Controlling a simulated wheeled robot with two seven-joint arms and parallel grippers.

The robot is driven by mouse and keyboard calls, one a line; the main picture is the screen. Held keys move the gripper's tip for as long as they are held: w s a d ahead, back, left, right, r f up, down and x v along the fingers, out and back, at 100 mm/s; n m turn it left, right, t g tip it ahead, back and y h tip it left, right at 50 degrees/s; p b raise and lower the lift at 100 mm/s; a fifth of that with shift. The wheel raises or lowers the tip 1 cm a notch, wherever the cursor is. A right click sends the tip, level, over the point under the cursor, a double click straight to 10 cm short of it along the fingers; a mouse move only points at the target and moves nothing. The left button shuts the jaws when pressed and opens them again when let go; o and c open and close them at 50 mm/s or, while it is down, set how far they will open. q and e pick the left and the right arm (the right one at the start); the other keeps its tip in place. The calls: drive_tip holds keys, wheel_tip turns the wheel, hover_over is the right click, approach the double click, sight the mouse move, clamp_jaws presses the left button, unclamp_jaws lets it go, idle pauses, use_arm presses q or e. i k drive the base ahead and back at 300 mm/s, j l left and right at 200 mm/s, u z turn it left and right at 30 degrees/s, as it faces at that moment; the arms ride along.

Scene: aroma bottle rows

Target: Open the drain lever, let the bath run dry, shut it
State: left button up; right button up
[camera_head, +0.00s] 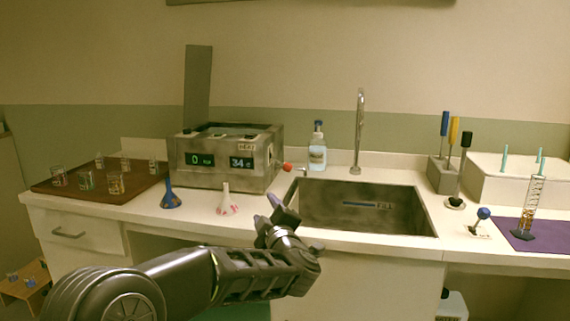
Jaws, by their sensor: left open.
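The bath (225,175) is a grey metal box on the counter, left of the sink. Its front displays read 0 and 34, and its top is open with a tall grey lid standing up at the back left. A red knob (287,167) shows low at the bath's right side and appears to be the drain lever; its exact position is too small to tell. My left gripper (282,216) is open and empty in front of the counter edge, below and in front of the red knob. The water level inside the bath cannot be made out. My right gripper is not in view.
The sink (362,207) with a tall tap (358,130) lies right of the bath. A soap bottle (317,148) stands behind. A blue funnel (171,195) and a white funnel (227,201) stand before the bath. A brown tray (80,191) holds several small glasses.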

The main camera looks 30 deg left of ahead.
sight(287, 166)
drive_tip(key=i+j, duration=0.25)
drive_tip(key=i, duration=0.2)
drive_tip(key=i+j, duration=0.25)
drive_tip(key=i, duration=0.25)
